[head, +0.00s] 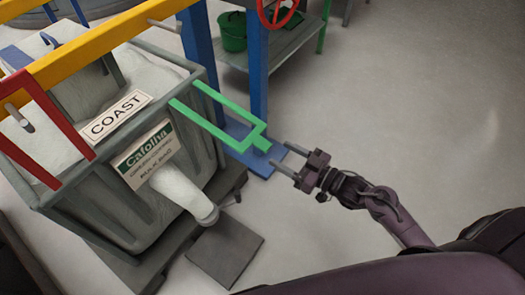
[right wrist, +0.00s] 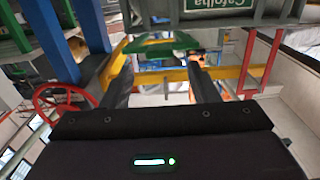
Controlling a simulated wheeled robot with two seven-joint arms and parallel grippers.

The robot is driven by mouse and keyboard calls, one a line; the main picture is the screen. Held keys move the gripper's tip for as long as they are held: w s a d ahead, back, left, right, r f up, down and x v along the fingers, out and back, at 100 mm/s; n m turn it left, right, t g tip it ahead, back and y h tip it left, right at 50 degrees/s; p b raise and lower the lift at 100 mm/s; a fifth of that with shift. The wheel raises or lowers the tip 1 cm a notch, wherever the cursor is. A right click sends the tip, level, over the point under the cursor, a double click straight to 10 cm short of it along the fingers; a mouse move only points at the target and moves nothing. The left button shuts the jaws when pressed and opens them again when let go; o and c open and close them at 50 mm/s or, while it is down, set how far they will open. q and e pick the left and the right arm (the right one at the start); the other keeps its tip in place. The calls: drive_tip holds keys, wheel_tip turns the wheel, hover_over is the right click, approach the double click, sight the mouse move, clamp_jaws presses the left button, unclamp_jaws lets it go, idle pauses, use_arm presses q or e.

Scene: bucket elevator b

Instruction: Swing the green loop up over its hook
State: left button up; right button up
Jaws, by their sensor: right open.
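The green loop (head: 219,129) is a U-shaped bar frame on the right side of the grey bin. It sticks out to the right, away from the yellow beam, with a short tab at its outer end. A grey peg (head: 166,27), apparently its hook, sticks out of the yellow beam above. My right gripper (head: 280,155) is open and empty, its fingertips just right of the tab with a small gap. In the right wrist view a green bar (right wrist: 150,44) lies ahead, beyond the spread fingers. My left gripper is not in view.
The yellow beam (head: 92,52) crosses above the bin (head: 182,80). A red loop (head: 74,134) stands up near another peg at left. A blue post (head: 257,65) rises behind the green loop. A white spout (head: 180,189) points down from the bin. The floor at right is clear.

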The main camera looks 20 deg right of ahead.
sight(266, 145)
drive_tip(key=x, duration=0.7)
drive_tip(key=shift+w+a+r, duration=0.1)
drive_tip(key=shift+w+a, duration=0.1)
drive_tip(key=shift+w, duration=0.05)
clamp_jaws()
